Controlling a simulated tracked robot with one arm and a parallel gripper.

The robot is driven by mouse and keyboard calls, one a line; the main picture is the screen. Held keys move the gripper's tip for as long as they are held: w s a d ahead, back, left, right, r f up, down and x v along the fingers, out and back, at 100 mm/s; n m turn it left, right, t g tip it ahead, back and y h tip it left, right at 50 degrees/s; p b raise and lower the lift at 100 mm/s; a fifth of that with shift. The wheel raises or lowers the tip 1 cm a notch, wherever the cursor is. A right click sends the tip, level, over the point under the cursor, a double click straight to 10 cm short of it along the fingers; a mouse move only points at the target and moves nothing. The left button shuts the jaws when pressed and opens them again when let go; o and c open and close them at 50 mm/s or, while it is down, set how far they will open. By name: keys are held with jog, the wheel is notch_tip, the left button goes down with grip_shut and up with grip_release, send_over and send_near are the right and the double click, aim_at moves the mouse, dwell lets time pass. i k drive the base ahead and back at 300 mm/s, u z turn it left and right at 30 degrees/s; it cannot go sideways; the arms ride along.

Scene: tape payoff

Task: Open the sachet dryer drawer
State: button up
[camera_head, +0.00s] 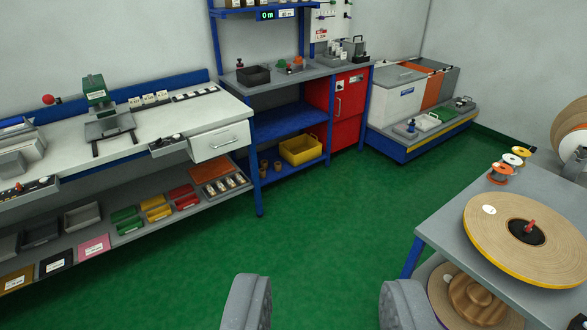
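A white drawer (220,141) with a metal bar handle (222,143) hangs under the right end of the white-topped workbench (205,115). It looks shut; I cannot read any label that names it as the sachet dryer drawer. My gripper (322,302) is at the bottom of the view, its two grey fingers wide apart with only green floor between them. It is open, empty and well short of the drawer, which lies up and to the left. The lower parts of the fingers are cut off by the picture edge.
A blue-framed bench with a red cabinet (347,108) and yellow bin (302,150) stands right of the drawer. A lower shelf holds coloured trays. A grey table (450,215) with a large tape reel (500,235) is close on the right. Green floor (310,220) between is clear.

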aim_at(204, 147)
jog(key=u, duration=0.15)
jog(key=i, duration=1.55)
jog(key=u, duration=0.35)
jog(key=i, duration=1.4)
jog(key=u, duration=0.2)
